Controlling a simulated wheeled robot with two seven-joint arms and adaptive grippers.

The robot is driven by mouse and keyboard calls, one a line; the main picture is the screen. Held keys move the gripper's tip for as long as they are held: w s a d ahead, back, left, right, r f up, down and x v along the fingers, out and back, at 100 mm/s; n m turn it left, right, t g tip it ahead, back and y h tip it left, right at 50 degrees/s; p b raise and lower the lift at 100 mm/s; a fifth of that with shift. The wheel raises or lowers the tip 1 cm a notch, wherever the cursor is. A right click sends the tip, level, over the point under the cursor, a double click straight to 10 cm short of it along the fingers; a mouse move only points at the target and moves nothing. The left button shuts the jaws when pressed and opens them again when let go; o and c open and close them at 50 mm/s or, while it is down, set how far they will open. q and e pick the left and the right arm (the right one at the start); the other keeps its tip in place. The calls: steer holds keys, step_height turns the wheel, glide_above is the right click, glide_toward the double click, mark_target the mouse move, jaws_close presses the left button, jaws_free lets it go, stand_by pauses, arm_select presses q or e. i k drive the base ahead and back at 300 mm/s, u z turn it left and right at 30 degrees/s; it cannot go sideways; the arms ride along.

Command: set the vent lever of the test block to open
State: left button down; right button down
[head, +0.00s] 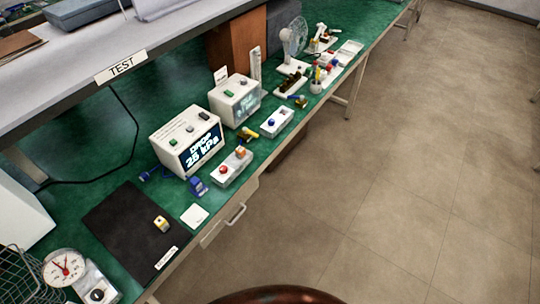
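A TEST sign (121,66) hangs on the shelf edge above the green bench. Below it, a white box (187,140) has a screen reading "DROP 25 kPa". In front of it lies a pale block (231,167) with a red and an orange knob. A similar pale block (276,122) with a blue knob lies further right. A round gauge (64,267) stands at the bottom left beside a pale block with a black knob (97,295). I cannot tell which is the test block, and no vent lever setting is legible. Neither of my grippers is in view.
A black mat (118,232) carries a small yellow-and-white item (161,223). A wire basket (18,276) is at the bottom left. A second box (234,100), a fan (294,38) and small parts line the bench. The tiled floor (420,170) at right is clear; a reddish-brown round edge (280,295) shows below.

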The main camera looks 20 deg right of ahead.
mark_target(245, 129)
steer(key=u, duration=0.15)
steer(key=k, duration=0.4)
steer(key=z, duration=1.25)
steer(key=i, duration=1.25)
steer(key=u, duration=0.35)
